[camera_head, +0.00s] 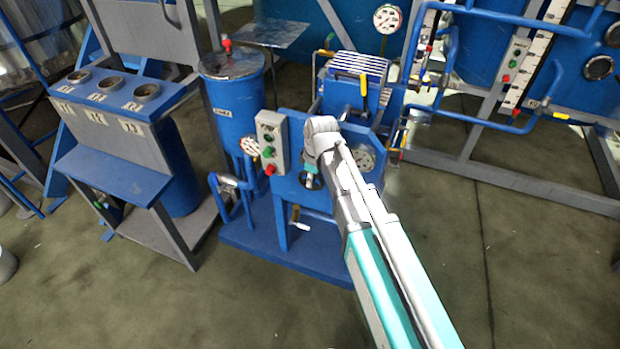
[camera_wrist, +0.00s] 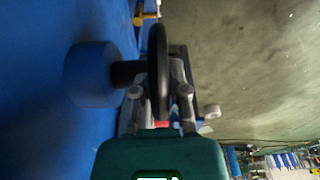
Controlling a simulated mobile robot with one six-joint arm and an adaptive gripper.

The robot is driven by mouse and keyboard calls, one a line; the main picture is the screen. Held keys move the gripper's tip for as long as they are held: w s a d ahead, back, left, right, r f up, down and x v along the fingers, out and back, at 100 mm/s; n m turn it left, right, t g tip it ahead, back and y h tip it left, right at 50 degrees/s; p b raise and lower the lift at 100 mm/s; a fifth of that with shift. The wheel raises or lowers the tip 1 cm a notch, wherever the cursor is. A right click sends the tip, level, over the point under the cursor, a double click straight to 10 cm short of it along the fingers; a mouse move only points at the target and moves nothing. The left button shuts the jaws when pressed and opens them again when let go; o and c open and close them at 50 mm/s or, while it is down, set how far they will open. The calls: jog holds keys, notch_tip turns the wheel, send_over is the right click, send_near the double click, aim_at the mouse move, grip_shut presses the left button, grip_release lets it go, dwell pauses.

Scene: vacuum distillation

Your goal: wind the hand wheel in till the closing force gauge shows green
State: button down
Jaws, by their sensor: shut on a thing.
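The black hand wheel (camera_wrist: 157,70) shows edge-on in the wrist view, on a dark shaft from a round blue boss (camera_wrist: 90,75). My gripper (camera_wrist: 158,98) has one finger on each side of the wheel and is shut on its rim. In the head view the wheel (camera_head: 309,181) is small, low on the blue front plate, and partly covered by my gripper (camera_head: 311,168). A round gauge (camera_head: 365,158) sits on the same plate just right of my arm, which partly covers it. It looks like the closing force gauge. Its reading is too small to tell.
A grey control box (camera_head: 271,141) with buttons stands left of the wheel. A second gauge (camera_head: 249,146) and blue pipes are beyond it. Blue pipework (camera_head: 480,122) stands to the right. The floor in front is clear.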

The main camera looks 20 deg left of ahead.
jog(key=shift+s+d+f+y+b, duration=0.15)
jog(key=shift+y+b, duration=0.3)
jog(key=shift+y, duration=1.05)
jog(key=c, duration=0.6)
grip_release()
jog(key=shift+c, duration=0.2)
